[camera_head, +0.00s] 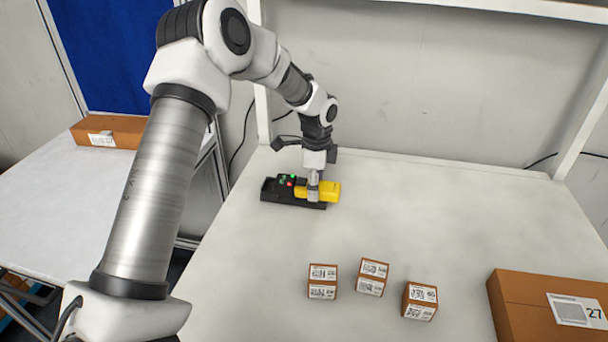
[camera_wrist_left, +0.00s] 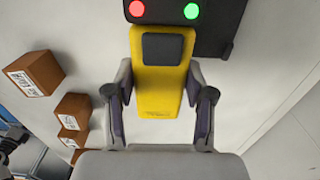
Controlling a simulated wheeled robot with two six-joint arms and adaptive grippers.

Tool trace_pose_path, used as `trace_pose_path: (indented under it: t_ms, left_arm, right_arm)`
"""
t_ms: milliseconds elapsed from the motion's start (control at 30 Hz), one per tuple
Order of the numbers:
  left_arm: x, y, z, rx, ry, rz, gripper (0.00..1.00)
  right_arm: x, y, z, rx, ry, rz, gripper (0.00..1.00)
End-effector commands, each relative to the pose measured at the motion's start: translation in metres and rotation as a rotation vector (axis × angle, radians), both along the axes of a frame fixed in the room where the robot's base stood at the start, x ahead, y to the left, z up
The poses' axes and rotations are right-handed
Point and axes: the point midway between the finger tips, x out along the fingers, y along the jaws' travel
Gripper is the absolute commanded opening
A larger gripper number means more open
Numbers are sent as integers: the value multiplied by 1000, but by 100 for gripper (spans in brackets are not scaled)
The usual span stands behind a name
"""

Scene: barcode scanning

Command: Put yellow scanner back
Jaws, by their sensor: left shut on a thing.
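The yellow scanner (camera_head: 331,191) is at the black base (camera_head: 270,190) near the back left of the table. In the left wrist view the scanner (camera_wrist_left: 158,95) lies between the fingers of my left gripper (camera_wrist_left: 158,105), its far end against the black base (camera_wrist_left: 220,28), which has a red and a green light. My left gripper (camera_head: 313,188) is shut on the scanner from above. I cannot tell whether the scanner is fully seated in the base. My right gripper is not in view.
Small brown boxes with labels stand at the front middle: left (camera_head: 322,282), middle (camera_head: 372,277) and right (camera_head: 420,300). A larger box (camera_head: 520,305) marked 27 sits at the front right. Another box (camera_head: 110,130) lies on the left table. The table right of the scanner is clear.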

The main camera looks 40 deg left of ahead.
Motion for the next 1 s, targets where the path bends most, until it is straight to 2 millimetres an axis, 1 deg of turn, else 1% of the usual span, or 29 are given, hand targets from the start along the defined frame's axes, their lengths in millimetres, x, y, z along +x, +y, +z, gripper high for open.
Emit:
trace_pose_path:
  t_ms: [33, 200, 300, 400, 467, 600, 667, 1000]
  left_arm:
    - [6, 11, 3, 0, 0, 3, 8]
    - [25, 46, -1, 1, 0, 4, 8]
    - [34, 62, -4, 1, 0, 3, 8]
    - [39, 72, -7, 1, 0, 1, 8]
    - [40, 74, -11, 0, 1, 0, 8]
    - [40, 74, -33, 1, 3, -1, 8]
    - [40, 74, -40, 0, 1, 0, 8]
    - [40, 73, -48, 0, -1, 0, 8]
  right_arm:
    - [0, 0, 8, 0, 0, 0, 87]
    - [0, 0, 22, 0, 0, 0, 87]
    - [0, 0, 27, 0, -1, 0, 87]
    - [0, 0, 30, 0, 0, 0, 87]
    - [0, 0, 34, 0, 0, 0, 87]
    - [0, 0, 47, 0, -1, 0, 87]
    - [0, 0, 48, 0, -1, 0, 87]
    - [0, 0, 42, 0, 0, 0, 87]
